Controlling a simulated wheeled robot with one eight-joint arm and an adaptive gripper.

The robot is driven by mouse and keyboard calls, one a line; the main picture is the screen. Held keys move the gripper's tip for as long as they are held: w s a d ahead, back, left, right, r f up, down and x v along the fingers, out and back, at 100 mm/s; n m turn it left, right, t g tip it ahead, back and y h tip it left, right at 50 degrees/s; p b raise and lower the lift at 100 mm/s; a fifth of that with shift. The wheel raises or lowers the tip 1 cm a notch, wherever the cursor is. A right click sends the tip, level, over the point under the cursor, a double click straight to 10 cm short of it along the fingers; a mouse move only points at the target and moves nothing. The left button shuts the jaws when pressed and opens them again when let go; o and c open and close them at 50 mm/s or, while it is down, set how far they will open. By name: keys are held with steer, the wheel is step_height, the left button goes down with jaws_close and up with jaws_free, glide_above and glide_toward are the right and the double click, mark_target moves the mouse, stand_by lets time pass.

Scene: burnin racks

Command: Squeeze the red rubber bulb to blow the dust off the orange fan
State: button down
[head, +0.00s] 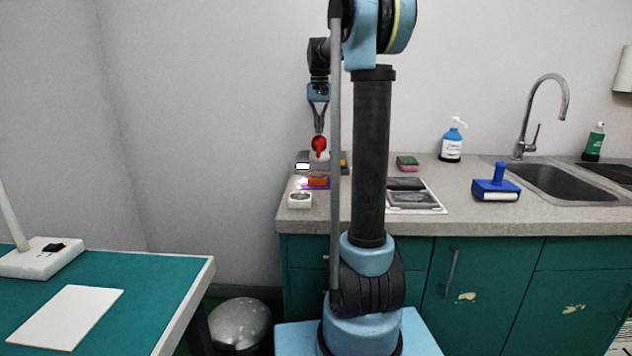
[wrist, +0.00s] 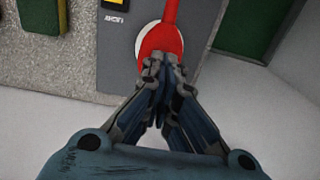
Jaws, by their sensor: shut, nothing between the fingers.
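The red rubber bulb (head: 318,146) is directly below my gripper (head: 318,130) at the back left of the counter. In the wrist view the red bulb (wrist: 164,38) lies just beyond the tips of my gripper (wrist: 163,62), with a pale rounded shape beside it. The fingertips are together and overlap the bulb's lower edge in that view; I cannot tell whether they touch it. The orange fan (head: 318,180) appears as a small orange block on the counter below the bulb, with purple at its edge. Dust on it is too small to make out. The fan is not in the wrist view.
A small white box (head: 300,199) stands in front of the fan. A grey device with a label (wrist: 122,50) is beside the bulb. A sponge (head: 408,163), blue roller (head: 497,184) and soap bottle (head: 452,142) stand farther right. My arm hides part of the counter.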

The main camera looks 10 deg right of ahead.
mark_target(319, 135)
steer(key=shift+f, duration=1.55)
steer(key=shift+r, duration=1.9)
stand_by(0.5)
steer(key=shift+f, duration=0.15)
stand_by(0.5)
stand_by(1.8)
steer(key=shift+r, duration=0.2)
steer(key=shift+r, duration=2.45)
